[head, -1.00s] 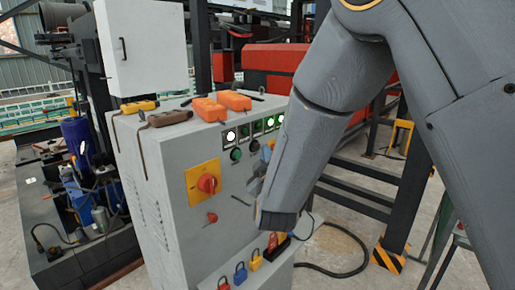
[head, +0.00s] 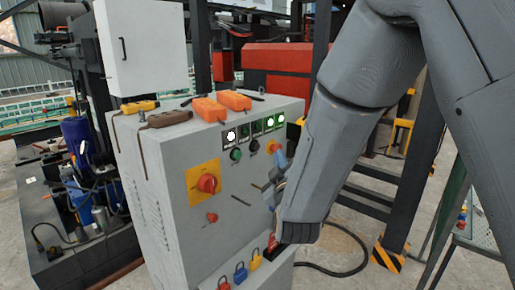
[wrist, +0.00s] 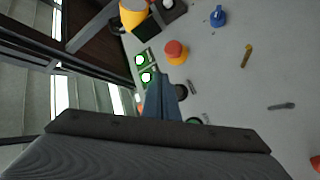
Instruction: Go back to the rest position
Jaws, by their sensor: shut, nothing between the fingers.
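My gripper (head: 281,157) shows as blue-grey fingers partly hidden behind my wrist, in front of the right part of the grey control cabinet (head: 165,215). In the wrist view its fingers (wrist: 162,98) are together and empty. The fingertips point toward the panel near a red button with an orange base (wrist: 176,52) and lit green indicators (wrist: 143,68). I cannot tell the exact gap to the panel. My arm comes down from the upper right of the head view.
The cabinet front carries a red rotary switch on a yellow plate (head: 207,183) and padlocks near the bottom, including a blue one (head: 240,272). A dark steel post (head: 413,190) stands right, behind my arm. Open floor shows below.

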